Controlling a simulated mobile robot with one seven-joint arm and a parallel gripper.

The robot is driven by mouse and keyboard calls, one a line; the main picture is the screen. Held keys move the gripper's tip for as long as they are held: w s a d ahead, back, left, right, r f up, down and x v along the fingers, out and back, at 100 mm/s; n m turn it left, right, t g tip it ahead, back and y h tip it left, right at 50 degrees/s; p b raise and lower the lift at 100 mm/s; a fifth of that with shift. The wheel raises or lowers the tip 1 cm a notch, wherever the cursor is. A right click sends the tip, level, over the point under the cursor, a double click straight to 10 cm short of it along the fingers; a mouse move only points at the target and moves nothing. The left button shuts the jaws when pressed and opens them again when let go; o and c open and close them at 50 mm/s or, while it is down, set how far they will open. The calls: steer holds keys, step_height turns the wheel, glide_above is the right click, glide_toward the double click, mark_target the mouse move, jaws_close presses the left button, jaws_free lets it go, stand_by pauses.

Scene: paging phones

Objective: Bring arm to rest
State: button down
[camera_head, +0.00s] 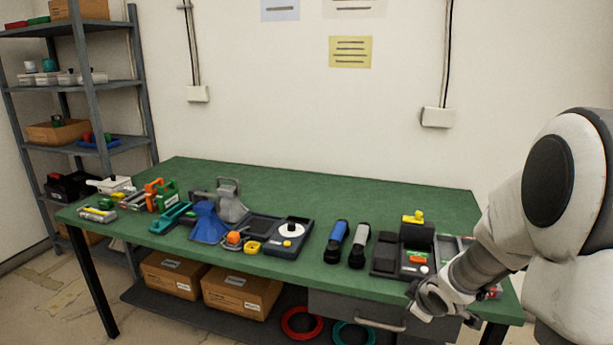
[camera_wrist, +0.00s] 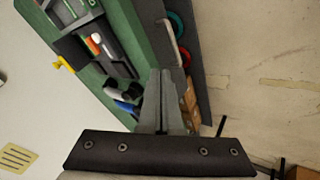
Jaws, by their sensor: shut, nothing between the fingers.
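My arm reaches in from the right in the head view, bent down toward the table's front right edge. My gripper (camera_head: 418,308) is near that edge, beside the drawer front, and holds nothing. In the wrist view my gripper (camera_wrist: 164,75) shows its two fingers together, pointing toward the drawer handle and the table edge. The green table (camera_head: 330,185) stands in front of me with its back part bare. Part of the table's right end is hidden behind my arm.
Black devices (camera_head: 405,258), two flashlights (camera_head: 337,238) and other tools line the table's front. A drawer handle (camera_head: 380,325) sticks out below. Cardboard boxes (camera_head: 240,292) sit on the lower shelf. A metal rack (camera_head: 100,110) stands at the left.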

steer(key=s+a+r+m+h+p, duration=0.1)
steer(key=s+r+m+p, duration=0.15)
steer(key=s+r, duration=0.45)
steer(key=s+a+r+m+h+p, duration=0.1)
steer(key=s+r+m, duration=0.3)
steer(key=r, duration=0.7)
steer(key=s+a+r+m+g+y+p, duration=0.1)
steer(key=s+a+r+p, duration=0.1)
steer(key=s, duration=0.5)
steer(key=s+a+r+m+g+y+p, duration=0.1)
steer(key=s+a+r+m, duration=0.1)
steer(key=s+a+r, duration=0.3)
steer(key=shift+s+a+y+p, duration=0.35)
steer(key=shift+s+a, duration=0.3)
steer(key=shift+s, duration=0.6)
steer(key=shift+d+m, duration=0.1)
steer(key=shift+m, duration=0.15)
